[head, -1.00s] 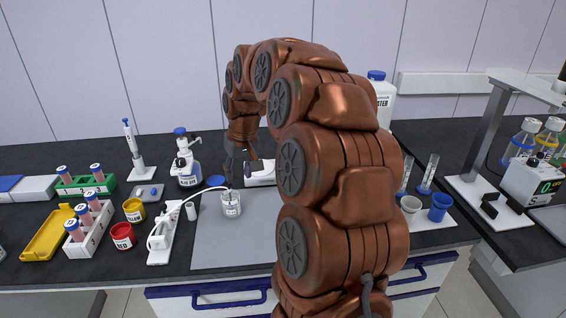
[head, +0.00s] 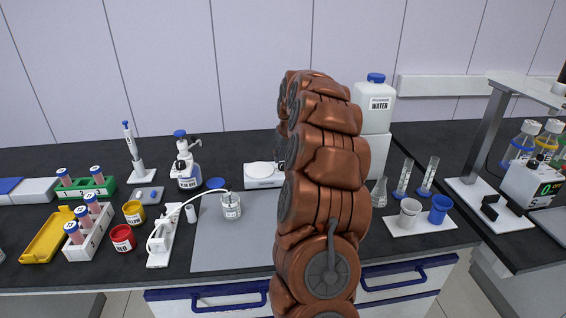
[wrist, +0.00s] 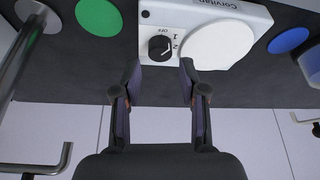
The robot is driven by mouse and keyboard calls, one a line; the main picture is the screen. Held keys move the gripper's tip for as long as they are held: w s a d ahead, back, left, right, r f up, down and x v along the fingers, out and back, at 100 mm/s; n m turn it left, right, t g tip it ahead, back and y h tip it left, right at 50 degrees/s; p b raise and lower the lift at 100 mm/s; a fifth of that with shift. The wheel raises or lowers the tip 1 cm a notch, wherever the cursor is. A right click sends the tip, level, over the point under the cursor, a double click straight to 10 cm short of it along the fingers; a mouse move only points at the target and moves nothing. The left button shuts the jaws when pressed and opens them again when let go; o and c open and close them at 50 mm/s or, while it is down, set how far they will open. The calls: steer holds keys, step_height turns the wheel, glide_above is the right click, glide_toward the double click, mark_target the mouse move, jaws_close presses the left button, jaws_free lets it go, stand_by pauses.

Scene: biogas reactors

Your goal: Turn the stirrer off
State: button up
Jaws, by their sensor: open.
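The stirrer (head: 258,182) is a low white device with a round plate, at the back middle of the bench, partly hidden by my arm in the head view. The wrist view shows its white body (wrist: 208,14) with the print "Corvitan". Its black knob (wrist: 159,48) sits beside the round plate (wrist: 217,46), by the marks OFF, 1 and 2. The knob's pointer is too small to read surely. My gripper (wrist: 161,69) is open and empty, its fingertips close to the stirrer's knob side. The knob lies just beyond the gap between them. My arm hides the gripper in the head view.
A green disc (wrist: 99,16) and a blue disc (wrist: 288,40) lie near the stirrer in the wrist view. A glass jar (head: 231,206) with a tube stands on the grey mat (head: 235,250). Flasks and cylinders (head: 404,180) stand right of my arm.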

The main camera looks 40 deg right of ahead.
mark_target(283, 165)
steer(key=shift+p+x, duration=0.35)
steer(key=shift+x, duration=1.9)
jaws_close()
